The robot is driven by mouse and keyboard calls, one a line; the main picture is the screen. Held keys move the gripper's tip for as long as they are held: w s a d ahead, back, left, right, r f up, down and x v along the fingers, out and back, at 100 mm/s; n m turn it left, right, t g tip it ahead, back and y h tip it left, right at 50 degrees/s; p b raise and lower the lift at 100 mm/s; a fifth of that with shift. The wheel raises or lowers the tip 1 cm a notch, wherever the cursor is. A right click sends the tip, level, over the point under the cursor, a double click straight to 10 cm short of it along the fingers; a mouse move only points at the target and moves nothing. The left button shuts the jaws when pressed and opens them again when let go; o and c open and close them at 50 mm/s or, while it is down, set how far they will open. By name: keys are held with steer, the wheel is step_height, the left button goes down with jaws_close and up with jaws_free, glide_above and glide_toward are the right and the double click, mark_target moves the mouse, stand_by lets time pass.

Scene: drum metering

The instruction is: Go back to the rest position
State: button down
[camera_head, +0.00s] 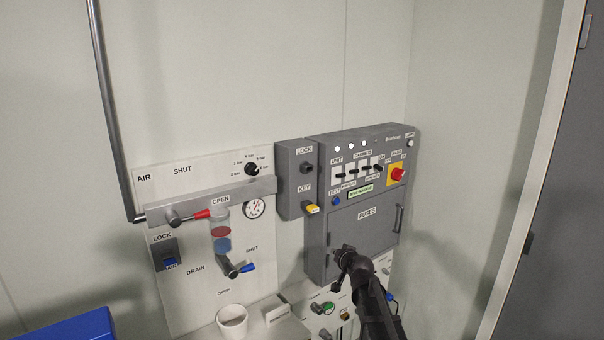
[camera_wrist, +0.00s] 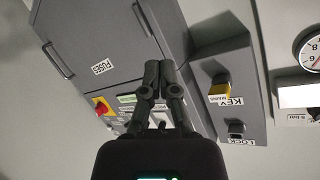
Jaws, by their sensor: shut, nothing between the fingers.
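My gripper (camera_head: 343,252) is in front of the lower left of the grey fuse cabinet in the head view, with my dark arm rising from the bottom edge. In the wrist view my gripper (camera_wrist: 150,68) has its two fingers together, with nothing between them. The fuse cabinet (camera_head: 365,215) has a closed door labelled FUSES, and the door also shows in the wrist view (camera_wrist: 100,40). Whether the fingers touch the cabinet cannot be told. My fingers and arm hide part of its lower edge and the panel below.
Left of the cabinet are a lock box (camera_head: 296,180) with a yellow key and an air panel (camera_head: 180,290) with a red-handled lever, blue-handled drain lever and gauge. A white cup (camera_head: 232,318) stands below. A blue box (camera_head: 70,328) is at lower left.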

steer(key=s+d+f+g+h, duration=0.1)
steer(key=s+f+g, duration=0.3)
steer(key=s, duration=0.7)
steer(key=s+d+f+n+g+h, duration=0.1)
steer(key=s+d+f+g, duration=0.2)
steer(key=s, duration=0.7)
steer(key=s+d+f+n+g+h, duration=0.1)
steer(key=s+f+g, duration=0.4)
steer(key=s, duration=0.6)
steer(key=shift+s+d+g+h, duration=0.3)
steer(key=shift+s+d+g, duration=0.1)
steer(key=shift+g, duration=0.3)
